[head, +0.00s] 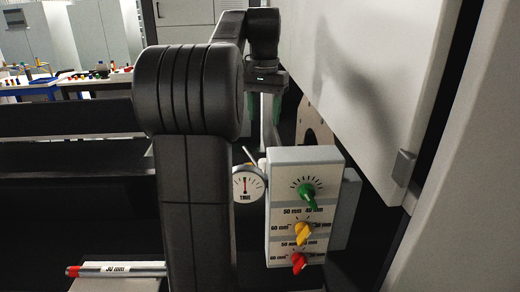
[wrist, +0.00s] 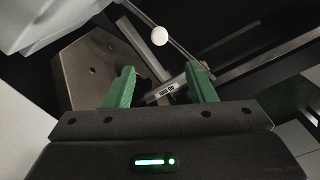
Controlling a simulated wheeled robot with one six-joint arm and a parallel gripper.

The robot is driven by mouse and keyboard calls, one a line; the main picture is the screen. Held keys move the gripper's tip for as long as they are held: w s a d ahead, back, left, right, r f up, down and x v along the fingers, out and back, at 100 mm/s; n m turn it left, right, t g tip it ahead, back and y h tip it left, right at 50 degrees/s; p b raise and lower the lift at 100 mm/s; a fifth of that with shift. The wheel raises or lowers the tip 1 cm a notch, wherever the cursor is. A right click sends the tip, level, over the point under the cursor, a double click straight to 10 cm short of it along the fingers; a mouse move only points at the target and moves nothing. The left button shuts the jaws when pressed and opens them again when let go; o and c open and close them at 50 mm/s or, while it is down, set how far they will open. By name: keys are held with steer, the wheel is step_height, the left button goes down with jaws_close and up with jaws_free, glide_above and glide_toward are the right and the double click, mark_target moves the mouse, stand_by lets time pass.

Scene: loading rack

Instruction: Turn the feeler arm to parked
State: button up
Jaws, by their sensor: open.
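My gripper (head: 264,108) hangs above and behind the grey dial box, its green fingers pointing down. In the wrist view my gripper (wrist: 161,78) is open, with a gap between its fingers and nothing held. A thin rod with a white ball (wrist: 159,36) lies beyond the fingertips in the wrist view; it looks like the feeler arm, but I cannot be sure. The ball is apart from both fingers. No parked mark is readable.
The grey box (head: 305,156) carries green (head: 308,195), yellow (head: 302,232) and red (head: 298,262) knobs. A large pale panel (head: 365,75) bounds the right side. A brown plate with holes (wrist: 92,72) stands close left of the fingers. A red-tipped 30 mm cylinder (head: 115,269) lies lower left.

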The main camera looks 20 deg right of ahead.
mark_target(264, 160)
step_height(264, 160, down, 14)
steer(key=shift+s+r, duration=0.1)
steer(key=shift+r, duration=0.05)
stand_by(0.4)
jaws_close()
